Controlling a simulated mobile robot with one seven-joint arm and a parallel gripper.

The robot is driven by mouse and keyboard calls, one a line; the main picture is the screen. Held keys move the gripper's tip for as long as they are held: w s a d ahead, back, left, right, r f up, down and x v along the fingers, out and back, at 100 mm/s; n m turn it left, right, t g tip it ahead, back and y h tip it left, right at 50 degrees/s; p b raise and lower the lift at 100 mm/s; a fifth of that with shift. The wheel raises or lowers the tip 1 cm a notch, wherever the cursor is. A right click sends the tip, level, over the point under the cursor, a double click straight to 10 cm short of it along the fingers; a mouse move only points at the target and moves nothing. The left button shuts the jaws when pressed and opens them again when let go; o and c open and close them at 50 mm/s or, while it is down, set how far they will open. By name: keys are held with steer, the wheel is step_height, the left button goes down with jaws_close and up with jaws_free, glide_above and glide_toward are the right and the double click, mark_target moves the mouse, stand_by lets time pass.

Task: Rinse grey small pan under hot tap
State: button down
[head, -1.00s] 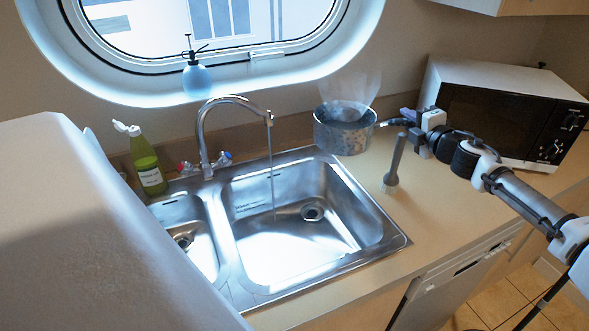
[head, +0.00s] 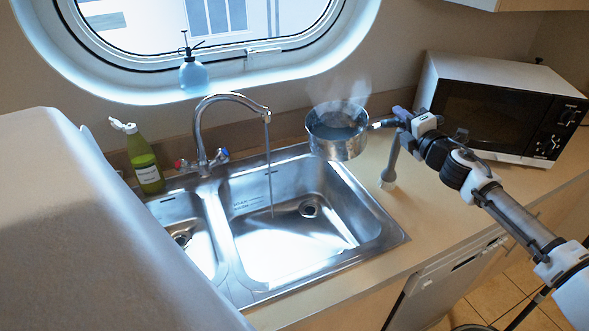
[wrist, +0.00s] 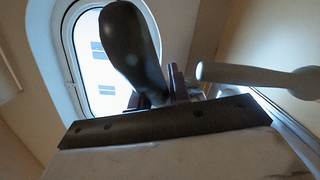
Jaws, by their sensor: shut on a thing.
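The grey small pan (head: 338,148) is at the back right corner of the sink (head: 300,240), seemingly raised a little and tilted, with bluish contents and steam above it. My gripper (head: 401,118) is shut on its dark handle, right of the pan. In the wrist view the dark handle (wrist: 130,45) rises from between the jaws (wrist: 165,92); the pan's bowl is out of that view. The tap (head: 228,98) is running, and a thin stream falls into the large right basin, left of the pan. The tap has a red knob (head: 180,164) and a blue knob (head: 222,154).
A grey brush-like tool (head: 390,170) stands on the counter just below my gripper. A microwave (head: 500,110) is at the right. A green bottle (head: 145,165) stands left of the tap, and a blue spray bottle (head: 193,76) on the porthole sill. The large basin is empty.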

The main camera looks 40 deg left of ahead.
steer(key=shift+s+n+y, duration=0.3)
steer(key=shift+s+n, duration=0.3)
steer(key=shift+s, duration=0.3)
steer(key=s+f+n+y+b, duration=0.2)
steer(key=s+f+n+b, duration=0.2)
steer(key=s+f, duration=0.3)
step_height(320, 180, down, 3)
steer(key=shift+f+n, duration=0.1)
steer(key=shift+n, duration=0.3)
steer(key=shift+s+a+b, duration=0.1)
steer(key=shift+s+b, duration=0.1)
steer(key=shift+b, duration=0.2)
